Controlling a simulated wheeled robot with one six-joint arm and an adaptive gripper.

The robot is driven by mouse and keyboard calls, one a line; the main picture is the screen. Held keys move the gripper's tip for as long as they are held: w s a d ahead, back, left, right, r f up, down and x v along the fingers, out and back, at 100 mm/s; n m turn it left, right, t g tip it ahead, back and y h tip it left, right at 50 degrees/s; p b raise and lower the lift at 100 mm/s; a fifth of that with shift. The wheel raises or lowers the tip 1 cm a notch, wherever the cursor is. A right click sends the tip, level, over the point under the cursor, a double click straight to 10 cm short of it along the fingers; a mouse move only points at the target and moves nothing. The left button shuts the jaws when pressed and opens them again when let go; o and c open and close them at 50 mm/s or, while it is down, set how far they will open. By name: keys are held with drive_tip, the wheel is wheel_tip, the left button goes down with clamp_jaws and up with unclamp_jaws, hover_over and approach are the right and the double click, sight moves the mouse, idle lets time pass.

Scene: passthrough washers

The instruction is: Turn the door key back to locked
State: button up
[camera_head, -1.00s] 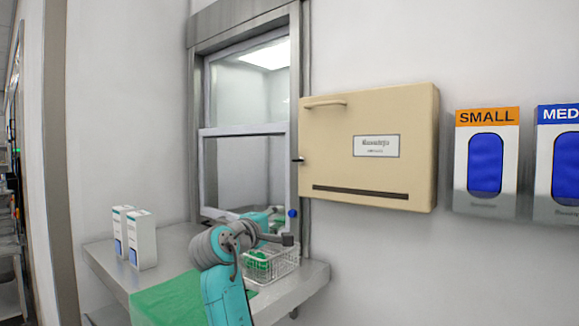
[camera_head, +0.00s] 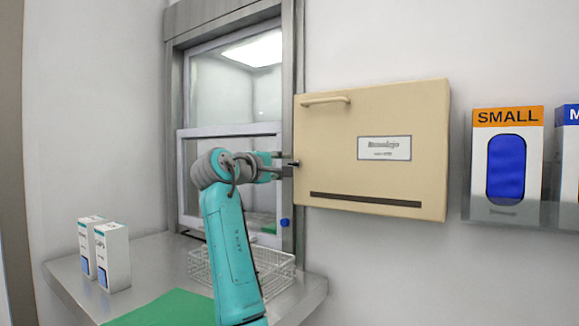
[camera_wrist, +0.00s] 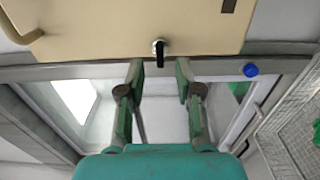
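A small key with a dark bow (camera_wrist: 162,53) sits in a silver lock near the edge of the beige cabinet (camera_wrist: 100,28). In the head view the key (camera_head: 296,163) shows as a small dark piece at the cabinet's (camera_head: 425,140) left edge. My gripper (camera_wrist: 160,68) is open, its two green fingers apart on either side of the key's line. The key is centred between the fingertips or just beyond them; I see no contact. In the head view my gripper (camera_head: 281,164) is level with the key, immediately to its left.
A pass-through window (camera_head: 232,130) in a metal frame lies behind my arm, with a blue knob (camera_head: 285,223) below the key. A steel shelf (camera_head: 150,262) holds a wire basket (camera_head: 275,270), two white boxes (camera_head: 103,255) and a green mat (camera_head: 165,310). Glove dispensers (camera_head: 505,165) hang right.

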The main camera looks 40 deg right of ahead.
sight(294, 164)
drive_tip(key=shift+x, duration=1.9)
drive_tip(key=shift+c, duration=0.2)
clamp_jaws()
